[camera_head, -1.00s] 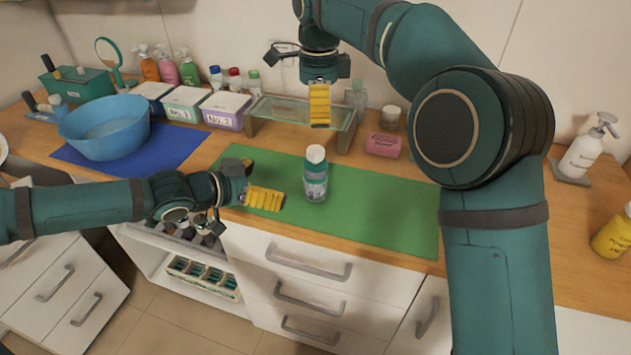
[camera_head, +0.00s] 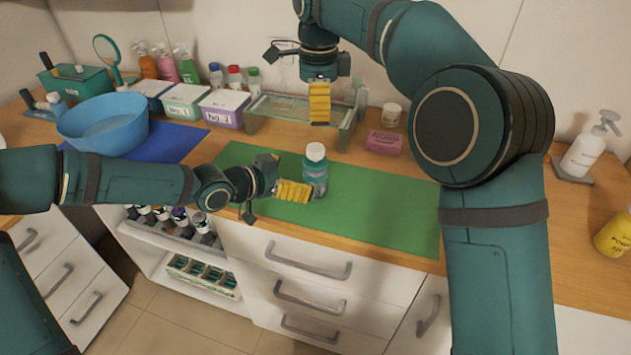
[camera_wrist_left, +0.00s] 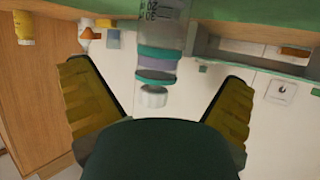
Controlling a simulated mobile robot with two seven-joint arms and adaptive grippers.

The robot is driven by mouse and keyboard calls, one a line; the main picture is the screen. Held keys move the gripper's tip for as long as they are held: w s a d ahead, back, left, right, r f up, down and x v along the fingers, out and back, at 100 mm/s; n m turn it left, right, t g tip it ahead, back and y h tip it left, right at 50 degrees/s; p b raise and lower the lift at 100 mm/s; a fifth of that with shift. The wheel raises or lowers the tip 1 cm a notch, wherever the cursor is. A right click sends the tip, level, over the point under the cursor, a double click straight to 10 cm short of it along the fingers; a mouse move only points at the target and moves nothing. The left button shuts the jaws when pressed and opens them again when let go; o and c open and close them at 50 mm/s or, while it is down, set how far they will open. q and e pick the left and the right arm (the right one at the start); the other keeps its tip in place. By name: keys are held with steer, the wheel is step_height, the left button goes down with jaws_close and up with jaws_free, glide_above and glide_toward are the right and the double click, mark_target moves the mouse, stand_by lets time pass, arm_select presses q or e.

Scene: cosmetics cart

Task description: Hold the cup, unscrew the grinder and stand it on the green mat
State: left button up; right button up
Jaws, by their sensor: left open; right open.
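The clear cup (camera_head: 314,188) stands upright on the green mat (camera_head: 375,205). The grinder (camera_head: 315,163), with a white cap and teal band, sits on top of it. In the left wrist view they appear inverted: the cup (camera_wrist_left: 165,15) shows printed markings, and the grinder (camera_wrist_left: 157,68) has teal and purple bands. My left gripper (camera_head: 302,192) is open just left of the cup, low over the mat. In its wrist view the yellow fingers flank the bottle without visible contact. My right gripper (camera_head: 320,122) is open, pointing down, above and behind the grinder.
A glass shelf (camera_head: 290,108) stands behind the mat, near my right gripper. A pink block (camera_head: 384,142) and a small jar (camera_head: 391,115) are behind the mat. A blue bowl (camera_head: 103,125) is at left. The mat's right side is clear.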

mark_target(315, 173)
arm_select(q)
steer(key=shift+x, duration=3.35)
steer(key=shift+c, duration=0.3)
steer(key=c, duration=1.4)
jaws_close()
arm_select(e)
steer(key=c, duration=0.3)
steer(key=f+n, duration=0.1)
steer(key=f, duration=0.2)
steer(key=f+n, duration=0.1)
steer(key=f, duration=0.3)
steer(key=f+n, duration=0.1)
steer(key=f, duration=0.3)
steer(key=shift+a+f+n, duration=0.1)
steer(key=shift+a+n, duration=0.2)
steer(key=shift+n, duration=0.1)
steer(key=shift+c, duration=0.2)
jaws_close()
